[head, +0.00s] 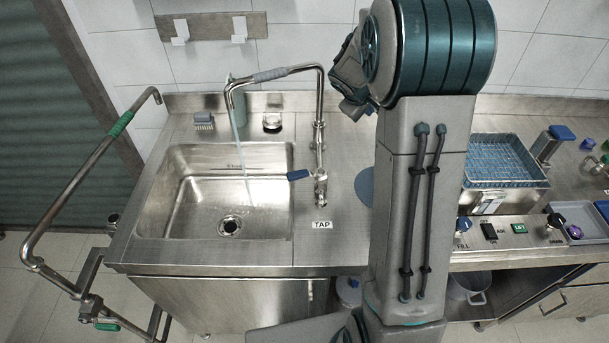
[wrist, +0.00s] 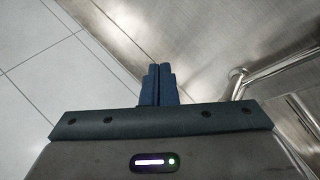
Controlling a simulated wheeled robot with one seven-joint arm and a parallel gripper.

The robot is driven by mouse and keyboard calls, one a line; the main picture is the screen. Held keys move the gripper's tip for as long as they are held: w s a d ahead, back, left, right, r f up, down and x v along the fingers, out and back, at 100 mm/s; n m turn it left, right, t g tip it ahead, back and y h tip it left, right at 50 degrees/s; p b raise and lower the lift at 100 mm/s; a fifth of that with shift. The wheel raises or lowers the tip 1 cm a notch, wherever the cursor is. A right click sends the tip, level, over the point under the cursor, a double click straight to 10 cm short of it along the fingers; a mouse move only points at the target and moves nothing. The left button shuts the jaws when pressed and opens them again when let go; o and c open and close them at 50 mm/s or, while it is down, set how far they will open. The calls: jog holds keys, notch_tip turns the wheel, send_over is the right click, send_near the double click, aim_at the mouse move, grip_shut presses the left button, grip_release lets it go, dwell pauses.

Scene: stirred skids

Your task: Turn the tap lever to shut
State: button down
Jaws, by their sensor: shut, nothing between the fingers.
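The tap (head: 319,130) is a steel column with an arched spout over the sink. Its blue-handled lever (head: 299,174) points left from the valve body, just behind the "TAP" label (head: 321,225). A thin stream of water (head: 240,145) falls from the spout into the sink basin (head: 215,200). My gripper's two dark fingers (wrist: 157,68) are together and empty in the wrist view. The lever cannot be made out there. In the head view my arm hides the fingertips, so their distance from the lever cannot be told.
A brush (head: 203,121) and a small dish (head: 272,121) stand behind the basin. A bent steel rail (head: 85,185) runs along the left. The counter around the lever looks clear.

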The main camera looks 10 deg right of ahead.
jog(key=n+t, duration=0.2)
jog(key=n+g+y+p, duration=0.2)
jog(key=n+y, duration=0.9)
send_near(308, 174)
jog(key=s, duration=0.7)
jog(key=b+x, duration=0.1)
jog(key=x, duration=0.2)
jog(key=b+x, duration=0.1)
jog(key=x, duration=0.2)
jog(key=a+b+x, duration=0.1)
jog(key=b+x, duration=0.1)
jog(key=x, duration=0.2)
jog(key=shift+w+r, duration=0.1)
jog(key=shift+r, duration=0.3)
jog(key=shift+w+a+r+p, duration=0.2)
jog(key=shift+w+p, duration=0.15)
jog(key=shift+w, duration=0.65)
jog(key=shift+w+a+r+p, duration=0.15)
jog(key=shift+w+p, duration=0.15)
jog(key=shift+w, duration=0.7)
jog(key=shift+d, duration=0.1)
